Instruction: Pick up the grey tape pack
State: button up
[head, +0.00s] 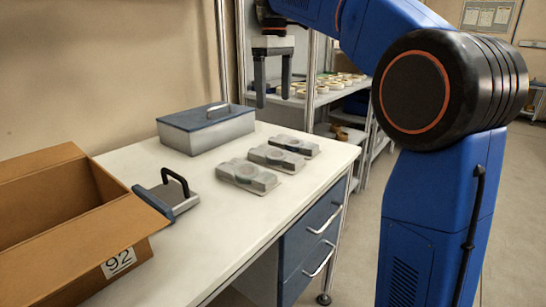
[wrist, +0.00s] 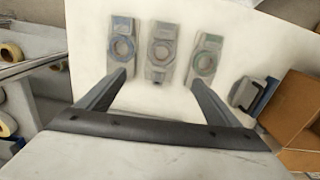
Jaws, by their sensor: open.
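The grey tape pack (head: 276,157) lies flat on the white table in the middle of a row of three packs. In the wrist view, the grey pack (wrist: 160,50) is also the middle one, with a ring on its top. A pack with a bluish ring (wrist: 123,47) lies to its left and one with a greenish ring (wrist: 205,60) to its right. My gripper (head: 273,96) is open and empty, raised above the table beyond the packs. In the wrist view, its fingers (wrist: 160,80) point towards the row, spread either side of the grey pack.
A grey lidded box (head: 207,130) stands behind the packs. A dark-handled tool (head: 168,195) and an open cardboard box (head: 70,230) marked 92 are at the left. Shelves with tape reels (head: 325,92) stand beyond the table. The table's front is clear.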

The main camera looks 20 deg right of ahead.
send_over(275, 153)
notch_tip(275, 153, down, 12)
jog(key=shift+w+a+r, duration=0.1)
jog(key=shift+w, duration=0.05)
jog(key=shift+s+f, duration=0.2)
jog(key=shift+f, duration=2.5)
jog(key=c, duration=1.3)
